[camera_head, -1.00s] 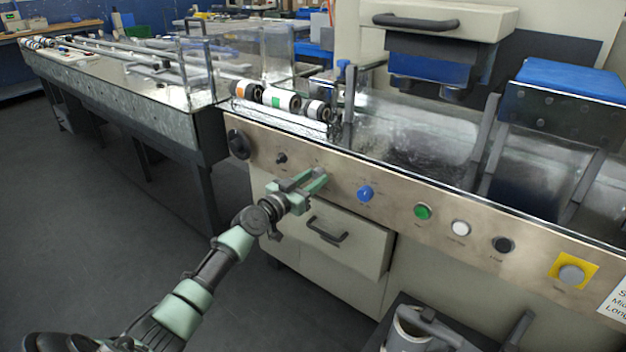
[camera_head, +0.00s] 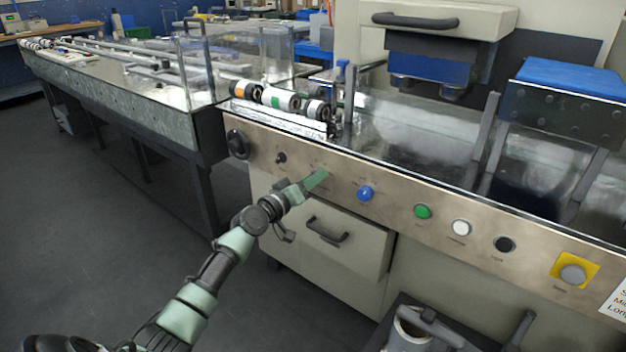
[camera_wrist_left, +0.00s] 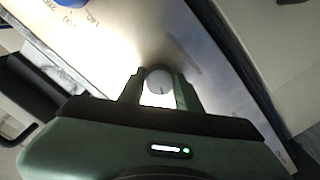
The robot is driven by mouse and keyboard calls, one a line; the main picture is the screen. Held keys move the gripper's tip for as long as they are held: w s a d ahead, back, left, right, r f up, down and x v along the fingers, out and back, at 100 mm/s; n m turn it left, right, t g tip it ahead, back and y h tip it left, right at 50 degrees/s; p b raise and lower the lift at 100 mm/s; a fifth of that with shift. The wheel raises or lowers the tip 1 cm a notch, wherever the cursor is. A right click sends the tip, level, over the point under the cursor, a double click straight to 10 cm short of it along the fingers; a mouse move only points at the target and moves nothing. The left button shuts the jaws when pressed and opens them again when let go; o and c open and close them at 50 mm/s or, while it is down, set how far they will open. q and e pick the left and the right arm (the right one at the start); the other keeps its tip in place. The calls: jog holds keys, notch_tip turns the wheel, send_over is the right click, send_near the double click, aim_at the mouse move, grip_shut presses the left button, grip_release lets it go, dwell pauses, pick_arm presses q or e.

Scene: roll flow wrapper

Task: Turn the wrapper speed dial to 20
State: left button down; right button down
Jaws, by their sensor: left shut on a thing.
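My left gripper (camera_head: 318,180) is at the beige control panel (camera_head: 400,196), between the small black knob (camera_head: 281,158) and the blue dial (camera_head: 365,193). In the head view its fingers show edge-on and hide the knob behind them. In the left wrist view, the gripper (camera_wrist_left: 160,90) is shut on a round pale dial (camera_wrist_left: 159,80) with a short dark mark on its lower face. The dial's own scale is washed out by glare. The blue dial (camera_wrist_left: 70,2) is at the top left, with printed numbers near it. My right gripper is not in view.
A larger black knob (camera_head: 238,144) is at the panel's left end. Green (camera_head: 423,211), white (camera_head: 461,227) and black (camera_head: 504,244) buttons and a grey button on yellow (camera_head: 572,273) lie to the right. A drawer handle (camera_head: 327,230) is below the gripper.

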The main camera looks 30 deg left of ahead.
pick_arm(q)
jog(key=shift+n, duration=1.2)
jog(key=c, duration=1)
grip_release()
jog(key=shift+s, duration=0.1)
jog(key=s+p, duration=0.1)
jog(key=s, duration=0.6)
jog(key=shift+s+a, duration=0.3)
